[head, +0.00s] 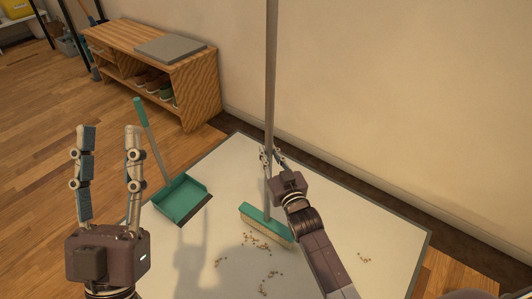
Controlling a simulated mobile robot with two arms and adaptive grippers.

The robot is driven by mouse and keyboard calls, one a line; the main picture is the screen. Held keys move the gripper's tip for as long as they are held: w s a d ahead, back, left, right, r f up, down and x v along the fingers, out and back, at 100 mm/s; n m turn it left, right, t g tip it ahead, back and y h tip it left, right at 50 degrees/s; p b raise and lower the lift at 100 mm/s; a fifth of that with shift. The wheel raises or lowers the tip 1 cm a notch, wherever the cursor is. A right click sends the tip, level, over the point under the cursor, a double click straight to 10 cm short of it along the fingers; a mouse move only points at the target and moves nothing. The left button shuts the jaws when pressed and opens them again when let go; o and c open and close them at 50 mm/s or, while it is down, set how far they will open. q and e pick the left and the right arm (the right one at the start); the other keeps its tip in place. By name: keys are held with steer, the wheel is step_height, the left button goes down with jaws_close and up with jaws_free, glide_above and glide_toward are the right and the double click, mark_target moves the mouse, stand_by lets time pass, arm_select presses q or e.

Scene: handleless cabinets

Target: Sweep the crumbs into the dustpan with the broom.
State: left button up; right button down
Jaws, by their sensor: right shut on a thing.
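The broom has a teal head (266,227) with pale bristles and a long grey pole (271,80) standing nearly upright. My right gripper (271,160) is shut on the pole, a little above the head. The broom head is at the mat, close behind the main scatter of crumbs (258,245). More crumbs (364,258) lie to the right, and a few lie to the left and in front. The teal dustpan (182,199) lies on the mat left of the broom, its handle (141,112) tilted up. My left gripper (107,135) is open and empty, in front of the dustpan in the picture.
A pale mat (390,226) with a dark border lies on the wooden floor (50,130). A wooden shoe bench (196,85) holding shoes stands behind, against the wall (400,90). Other items stand at the far left. The mat between dustpan and broom is mostly clear.

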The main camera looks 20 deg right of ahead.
arm_select(q)
steer(key=w+f+g+y+p, duration=0.2)
steer(key=w+f+g, duration=0.3)
steer(key=f, duration=0.4)
steer(key=shift+w+d+f+g, duration=0.15)
steer(key=shift+w+f+g, duration=0.15)
steer(key=shift+w+f, duration=0.1)
